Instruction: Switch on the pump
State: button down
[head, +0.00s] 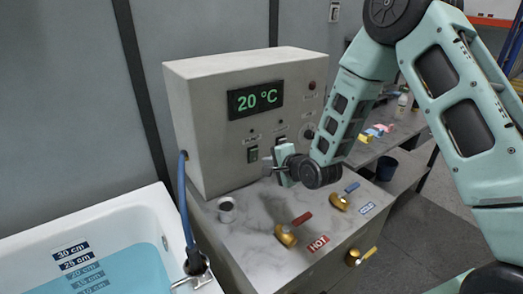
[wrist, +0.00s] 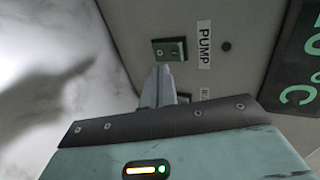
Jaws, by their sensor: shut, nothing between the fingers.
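The pump switch (wrist: 169,49) is a dark green rocker in a dark frame, beside the PUMP label (wrist: 204,45) in the wrist view. In the head view the switch (head: 252,154) is on the front of the grey control box (head: 243,80), under the display (head: 255,99) reading 20 °C. A small dark, unlit round lamp (wrist: 226,46) is beyond the label. My gripper (wrist: 163,68) is shut and empty. Its fingertips are close to the switch's edge; I cannot tell whether they touch. In the head view my gripper (head: 268,168) is just right of the switch.
Below the panel, the marble counter (head: 255,208) holds a grey cup-like fitting (head: 227,209), a red-handled valve (head: 288,234) and a blue-handled valve (head: 342,201). The bathtub (head: 130,205) with blue water is at left. A blue hose (head: 186,205) runs down beside the box.

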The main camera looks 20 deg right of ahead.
aim_at(256, 151)
jog(key=w, duration=0.1)
jog(key=w+p, duration=0.1)
jog(key=w+a, duration=0.1)
jog(key=shift+w+a+r+p, duration=0.1)
jog(key=shift+w+r+p, duration=0.05)
jog(key=shift+r+p, duration=0.15)
jog(key=shift+w, duration=0.35)
jog(key=shift+w+a+r+g+p, duration=0.15)
jog(key=shift+w+r+g+p, duration=0.15)
jog(key=shift+p, duration=0.2)
jog(key=shift+f, duration=0.3)
jog(key=shift+r, duration=0.15)
jog(key=shift+r, duration=0.7)
